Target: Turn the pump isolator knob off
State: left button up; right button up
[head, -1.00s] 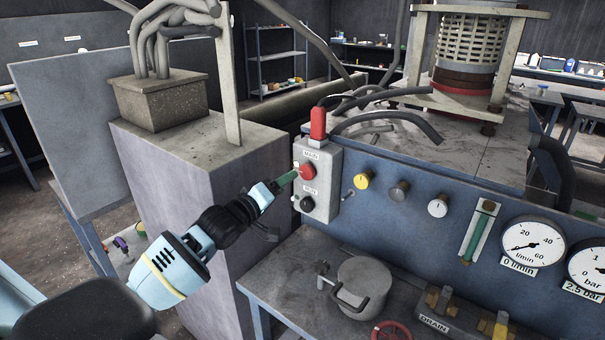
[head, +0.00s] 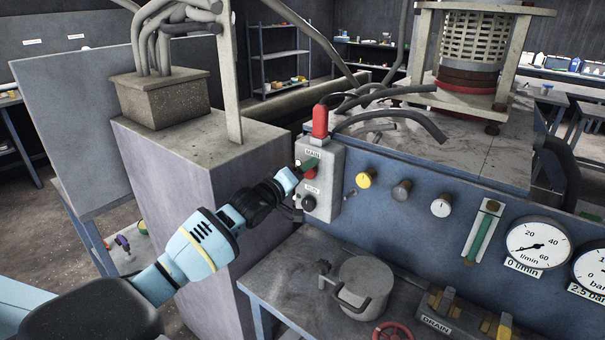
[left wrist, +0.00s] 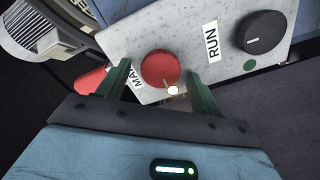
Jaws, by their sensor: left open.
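A grey control box (head: 327,187) on the blue panel carries a red knob (head: 311,174) by a MAIN label and a black knob (head: 308,202) by a RUN label. No label naming the pump isolator is readable. My left gripper (head: 306,165) is at the red knob and partly covers it in the head view. In the left wrist view, its green fingers are open on either side of the red knob (left wrist: 160,68), with gaps visible, so it is not clamped. The black knob (left wrist: 262,32) lies to the right, outside the fingers. My right gripper is out of view.
A red plug (head: 320,121) with cables stands on top of the box. Yellow (head: 364,180), grey (head: 401,190) and white (head: 441,206) knobs sit to the right. A lidded pot (head: 364,287) stands on the bench below. A grey cabinet (head: 180,200) stands left.

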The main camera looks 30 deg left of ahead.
pick_arm(q)
jog(key=shift+c, duration=0.2)
jog(key=c, duration=0.9)
jog(key=shift+c, duration=0.2)
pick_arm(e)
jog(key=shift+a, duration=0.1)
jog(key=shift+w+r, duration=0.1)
pick_arm(q)
jog(key=m, duration=0.6)
jog(key=m+p, duration=0.1)
jog(key=m, duration=1)
jog(key=shift+d+m+p, duration=0.35)
jog(key=shift+m, duration=0.05)
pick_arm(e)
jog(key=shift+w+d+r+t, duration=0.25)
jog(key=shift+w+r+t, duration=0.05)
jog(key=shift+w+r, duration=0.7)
